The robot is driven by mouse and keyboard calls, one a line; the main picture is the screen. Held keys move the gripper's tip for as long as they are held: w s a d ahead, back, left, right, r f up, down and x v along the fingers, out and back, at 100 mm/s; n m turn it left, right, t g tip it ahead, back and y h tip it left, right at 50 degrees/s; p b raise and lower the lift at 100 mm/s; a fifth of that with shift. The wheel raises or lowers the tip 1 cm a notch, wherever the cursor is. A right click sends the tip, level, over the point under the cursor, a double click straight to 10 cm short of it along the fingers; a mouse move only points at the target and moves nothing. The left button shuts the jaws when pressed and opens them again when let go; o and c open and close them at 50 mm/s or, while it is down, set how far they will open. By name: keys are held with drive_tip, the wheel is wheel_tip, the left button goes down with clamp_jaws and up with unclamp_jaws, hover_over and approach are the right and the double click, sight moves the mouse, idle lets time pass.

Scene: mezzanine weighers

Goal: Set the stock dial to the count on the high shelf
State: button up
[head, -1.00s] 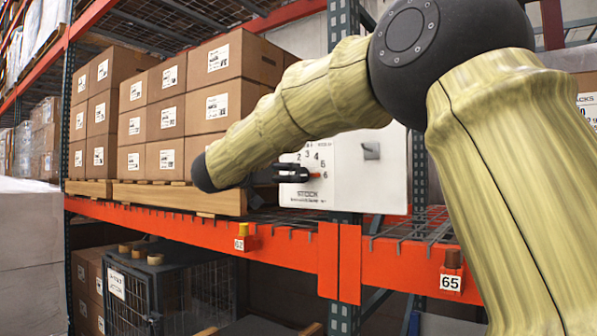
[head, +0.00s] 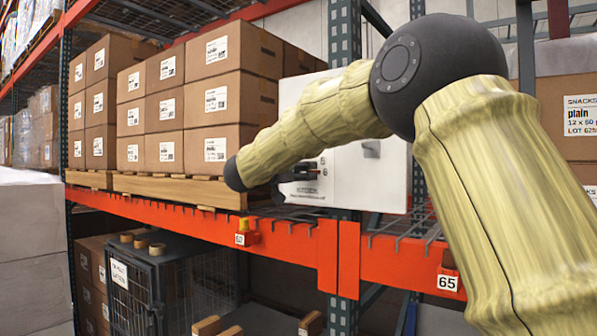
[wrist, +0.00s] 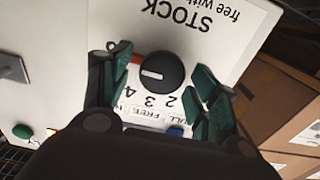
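The stock dial is a round black knob (wrist: 158,72) with a white pointer line, on a white panel. In the wrist view the panel is upside down, with STOCK and the figures 2, 3 and 4 readable; the pointer line aims to picture left. My gripper (wrist: 163,64) is open, its two green-padded fingers on either side of the knob with gaps visible. In the head view my gripper (head: 300,172) is at the left part of the white weigher box (head: 370,185) and hides most of the dial. A high shelf (head: 100,10) shows at top left; its count cannot be read.
Stacked brown cartons (head: 212,100) stand on a wooden pallet (head: 180,190) left of the white box. An orange beam (head: 285,240) runs below. The wrist view shows a green button (wrist: 22,131), a blue button (wrist: 177,131) and a grey handle (wrist: 12,68) on the panel.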

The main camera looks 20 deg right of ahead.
drive_tip(key=c, duration=0.8)
drive_tip(key=shift+n, duration=0.3)
drive_tip(key=n, duration=0.3)
drive_tip(key=shift+w, duration=0.1)
drive_tip(key=n, duration=0.5)
drive_tip(key=shift+a+f, duration=0.1)
drive_tip(key=shift+f, duration=0.05)
drive_tip(key=n, duration=0.4)
drive_tip(key=shift+w, duration=0.1)
drive_tip(key=shift+f+n, duration=0.15)
drive_tip(key=shift+n, duration=2.35)
